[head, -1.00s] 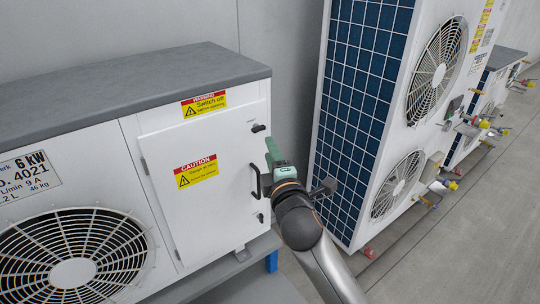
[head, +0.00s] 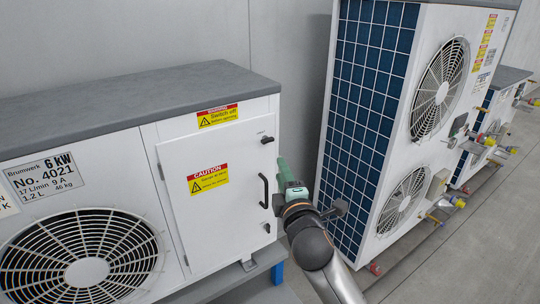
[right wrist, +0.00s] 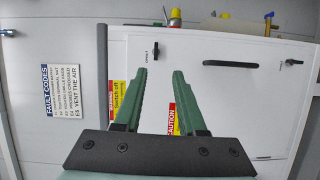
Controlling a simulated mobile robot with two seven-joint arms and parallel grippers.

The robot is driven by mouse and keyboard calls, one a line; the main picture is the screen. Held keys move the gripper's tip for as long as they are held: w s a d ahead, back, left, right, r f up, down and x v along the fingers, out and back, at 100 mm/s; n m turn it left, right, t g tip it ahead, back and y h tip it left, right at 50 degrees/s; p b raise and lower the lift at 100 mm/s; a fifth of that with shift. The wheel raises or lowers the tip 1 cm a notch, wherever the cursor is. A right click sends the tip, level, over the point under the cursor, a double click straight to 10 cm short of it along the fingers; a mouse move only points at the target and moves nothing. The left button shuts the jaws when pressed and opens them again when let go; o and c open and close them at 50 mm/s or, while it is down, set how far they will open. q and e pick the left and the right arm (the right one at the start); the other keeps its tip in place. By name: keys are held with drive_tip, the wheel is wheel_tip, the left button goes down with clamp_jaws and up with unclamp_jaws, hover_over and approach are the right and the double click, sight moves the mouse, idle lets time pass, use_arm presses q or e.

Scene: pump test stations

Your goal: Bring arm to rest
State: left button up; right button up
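My right arm comes in from the bottom of the head view. Its green right gripper (head: 282,170) is to the right of the black door handle (head: 264,191), in front of the gap between two units. In the right wrist view the two green fingers (right wrist: 160,74) stand apart with nothing between them. The closed white door (head: 222,199) shows beyond them there, with its black handle (right wrist: 231,64) to the right of the fingers, clear of them. My left gripper is not in view.
The white pump unit (head: 80,160) with grey top and fan fills the left. A tall unit with a blue grid side (head: 365,110) stands close right of my gripper. Coloured valves (head: 455,201) stick out farther right. Grey floor (head: 480,240) is open at lower right.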

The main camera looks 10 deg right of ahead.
drive_tip(key=s+f+m+g, duration=0.2)
drive_tip(key=s+f, duration=0.2)
drive_tip(key=f, duration=0.4)
drive_tip(key=s+d+f+m+g+y, duration=0.1)
drive_tip(key=s+f+m, duration=0.25)
drive_tip(key=f, duration=0.35)
drive_tip(key=s+f+m+g, duration=0.2)
drive_tip(key=s+f, duration=0.3)
drive_tip(key=f, duration=0.3)
drive_tip(key=s+d+f+m+g, duration=0.1)
drive_tip(key=s+f+m, duration=0.3)
drive_tip(key=s, duration=0.5)
drive_tip(key=s+d+f+m+g+y, duration=0.1)
drive_tip(key=s+f+m, duration=0.3)
drive_tip(key=s+f, duration=0.4)
drive_tip(key=shift+s+d+f+g, duration=0.25)
drive_tip(key=shift+s+f+g, duration=0.1)
drive_tip(key=shift+s+g, duration=0.4)
